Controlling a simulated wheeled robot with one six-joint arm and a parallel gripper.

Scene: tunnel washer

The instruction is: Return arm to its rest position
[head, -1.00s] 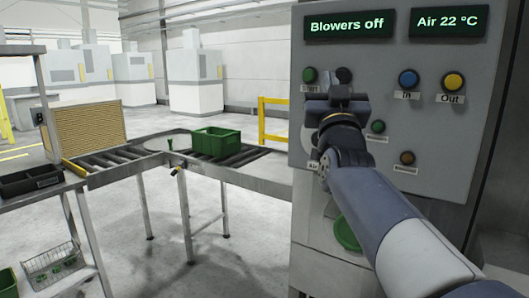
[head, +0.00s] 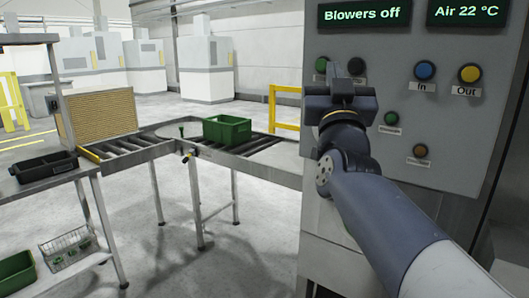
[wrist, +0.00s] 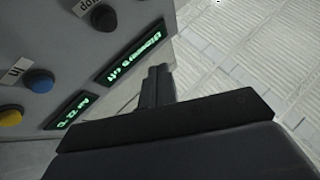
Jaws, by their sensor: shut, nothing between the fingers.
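My gripper (head: 333,70) is at the end of my raised arm, in front of the upper left of the grey control panel (head: 445,125). Its fingers are shut with nothing between them; they also show in the wrist view (wrist: 157,84). In the head view the fingers overlap the space between a green button (head: 321,65) and a black button (head: 357,66). The displays read "Blowers off" (head: 364,14) and "Air 22 °C" (head: 468,12).
The panel also has a blue In button (head: 425,71), a yellow Out button (head: 470,74), a smaller green button (head: 391,118) and a brown button (head: 420,151). A roller conveyor (head: 130,145) with a green crate (head: 227,129) stands at left. Open floor lies below it.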

